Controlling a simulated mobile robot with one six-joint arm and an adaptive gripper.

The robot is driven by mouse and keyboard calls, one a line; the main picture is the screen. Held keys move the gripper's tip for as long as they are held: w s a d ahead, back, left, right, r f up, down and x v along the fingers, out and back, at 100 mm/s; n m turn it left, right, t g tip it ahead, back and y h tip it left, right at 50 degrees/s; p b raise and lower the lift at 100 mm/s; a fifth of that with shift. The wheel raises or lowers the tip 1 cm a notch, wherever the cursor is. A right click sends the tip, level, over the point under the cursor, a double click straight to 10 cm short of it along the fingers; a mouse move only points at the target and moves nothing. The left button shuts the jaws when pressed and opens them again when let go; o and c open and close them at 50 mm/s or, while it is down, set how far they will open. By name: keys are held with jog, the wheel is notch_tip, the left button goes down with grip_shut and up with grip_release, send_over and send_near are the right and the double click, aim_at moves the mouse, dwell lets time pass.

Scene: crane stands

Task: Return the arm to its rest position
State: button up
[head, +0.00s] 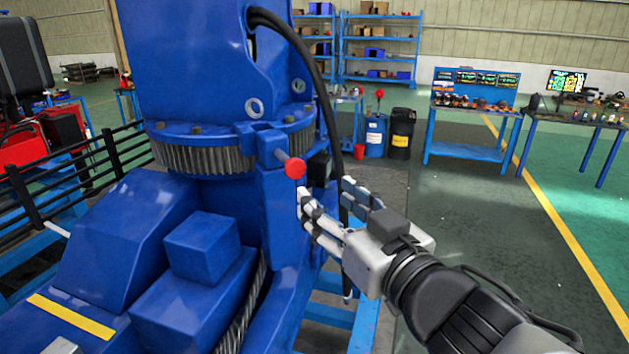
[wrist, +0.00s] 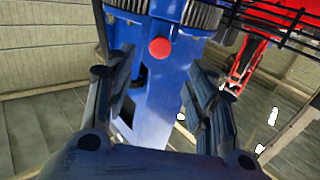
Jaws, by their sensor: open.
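My gripper (head: 328,198) is open and empty in the head view, at the end of my arm coming in from the lower right. Its fingers point up and left toward the blue crane. A red ball knob (head: 295,168) on a short lever stands out from the crane's blue column, just beyond the fingertips and apart from them. In the wrist view the red knob (wrist: 160,48) shows past the fingertips, between the two spread fingers, with nothing held between them.
The blue crane (head: 190,60) with its toothed ring fills the left and middle. A black cable (head: 322,80) hangs close by the fingers. Black railings (head: 80,175) stand at left. Blue workbenches (head: 470,125) and drums (head: 402,132) stand farther back. The right floor is open.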

jog(key=s+d+f+m+g+h+b, duration=0.3)
jog(key=d+f+m+h, duration=0.2)
jog(key=d+f+h, duration=0.45)
jog(key=s+f+g+y+b, duration=0.1)
jog(key=s+f+g+y, duration=0.1)
jog(key=s+f+g, duration=0.6)
jog(key=s+f, duration=0.6)
jog(key=s, duration=0.1)
jog(key=shift+s+g+b, duration=0.4)
jog(key=shift+c, duration=0.2)
